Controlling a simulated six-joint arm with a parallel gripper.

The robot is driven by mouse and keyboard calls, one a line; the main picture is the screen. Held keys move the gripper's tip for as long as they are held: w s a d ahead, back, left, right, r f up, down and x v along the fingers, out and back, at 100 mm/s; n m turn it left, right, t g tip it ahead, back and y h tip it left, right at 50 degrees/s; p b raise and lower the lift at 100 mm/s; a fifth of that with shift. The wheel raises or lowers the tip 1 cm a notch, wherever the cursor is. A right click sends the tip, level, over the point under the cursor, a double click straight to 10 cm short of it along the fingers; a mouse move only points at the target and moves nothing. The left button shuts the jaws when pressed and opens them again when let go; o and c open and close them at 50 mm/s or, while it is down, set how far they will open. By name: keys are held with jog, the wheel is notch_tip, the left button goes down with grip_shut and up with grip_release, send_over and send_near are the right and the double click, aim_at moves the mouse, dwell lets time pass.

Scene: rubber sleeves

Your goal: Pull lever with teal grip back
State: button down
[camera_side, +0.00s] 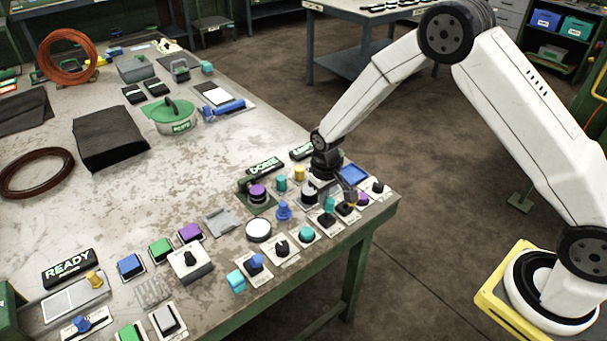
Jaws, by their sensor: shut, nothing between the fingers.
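The lever with the teal grip (329,205) stands on a small dark base on a pale plate, near the right end of the workbench. It looks roughly upright. My gripper (352,201) is low over the panel, just right of the teal grip, with its fingers shut and nothing between them. I cannot tell from this view whether a finger touches the lever. The wrist and fingers hide part of the controls behind them.
The workbench (215,160) edge is near on the right. Open bench surface lies to the left.

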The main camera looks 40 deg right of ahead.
jog(key=shift+s, duration=0.25)
jog(key=shift+w, duration=0.3)
dwell(0.4)
jog(key=shift+w, duration=0.3)
jog(key=shift+r, duration=0.15)
notch_tip(320, 180, up, 8)
dwell(1.4)
dwell(0.3)
